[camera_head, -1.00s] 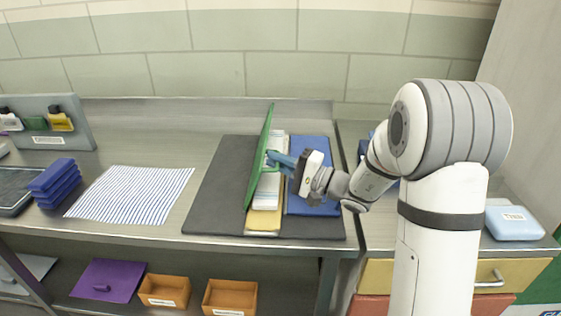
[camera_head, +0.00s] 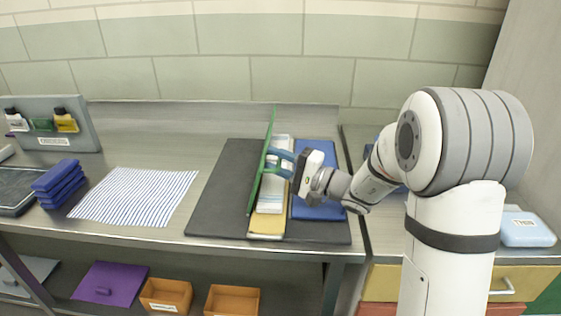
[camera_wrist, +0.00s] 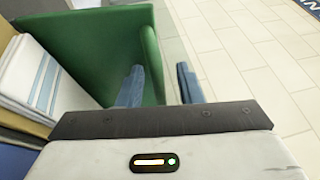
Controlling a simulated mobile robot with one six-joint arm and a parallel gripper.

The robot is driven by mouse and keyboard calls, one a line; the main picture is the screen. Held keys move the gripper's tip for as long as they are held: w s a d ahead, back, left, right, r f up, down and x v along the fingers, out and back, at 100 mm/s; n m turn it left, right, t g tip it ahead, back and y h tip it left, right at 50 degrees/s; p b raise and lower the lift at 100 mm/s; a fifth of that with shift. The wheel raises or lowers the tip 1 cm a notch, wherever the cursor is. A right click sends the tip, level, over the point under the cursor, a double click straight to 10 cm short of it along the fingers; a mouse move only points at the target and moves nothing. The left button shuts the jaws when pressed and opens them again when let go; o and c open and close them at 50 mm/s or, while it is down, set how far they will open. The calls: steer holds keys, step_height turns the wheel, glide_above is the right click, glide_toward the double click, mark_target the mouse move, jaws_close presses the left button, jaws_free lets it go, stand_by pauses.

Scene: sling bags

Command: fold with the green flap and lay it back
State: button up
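The green flap (camera_head: 263,160) stands nearly upright on edge on the dark grey mat, leaning slightly, in the head view. In the wrist view the green flap (camera_wrist: 100,45) fills the upper left, with its raised edge toward the middle. My gripper (camera_head: 278,163) is at its right side. In the wrist view my gripper (camera_wrist: 160,85) has its two blue fingers well apart, one in front of the green face and one beyond its edge. A gap shows beside that edge. The flap's far side is hidden.
Right of the flap lie a white piece with a blue stripe (camera_head: 272,190), a yellow panel (camera_head: 267,225) and a blue panel (camera_head: 318,182) on the dark mat (camera_head: 215,200).

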steer(key=shift+s+d+f, duration=0.1)
steer(key=shift+d, duration=0.25)
steer(key=r+b+v, duration=0.1)
steer(key=v, duration=0.6)
steer(key=shift+f, duration=0.45)
